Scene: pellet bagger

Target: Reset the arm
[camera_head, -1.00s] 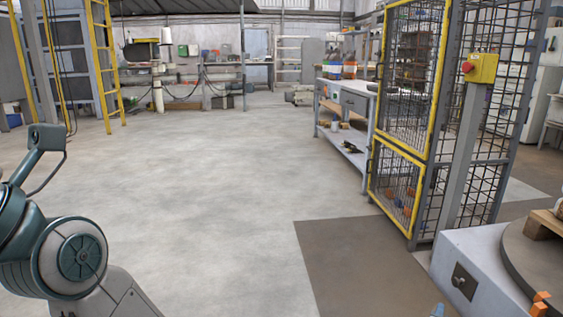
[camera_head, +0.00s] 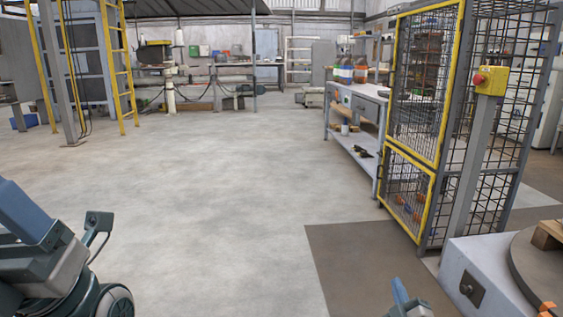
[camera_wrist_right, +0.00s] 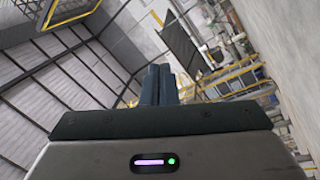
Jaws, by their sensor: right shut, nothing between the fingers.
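My right gripper (camera_head: 398,290) shows at the bottom edge of the head view, with only its blue fingertips and a little of the grey-green part below in sight. In the right wrist view its two dark fingers (camera_wrist_right: 159,72) stand side by side, shut with nothing between them, pointing up toward the roof and walls. My left arm (camera_head: 75,275) is folded at the lower left of the head view. A blue finger-like part (camera_head: 25,210) of it is cut by the left edge, and its jaw opening cannot be made out.
A yellow-framed mesh cage (camera_head: 425,120) with a red button on a yellow box (camera_head: 490,80) stands at the right. A grey machine base with a round turntable (camera_head: 535,265) is at the lower right. A workbench (camera_head: 360,105) stands behind. The concrete floor ahead is clear.

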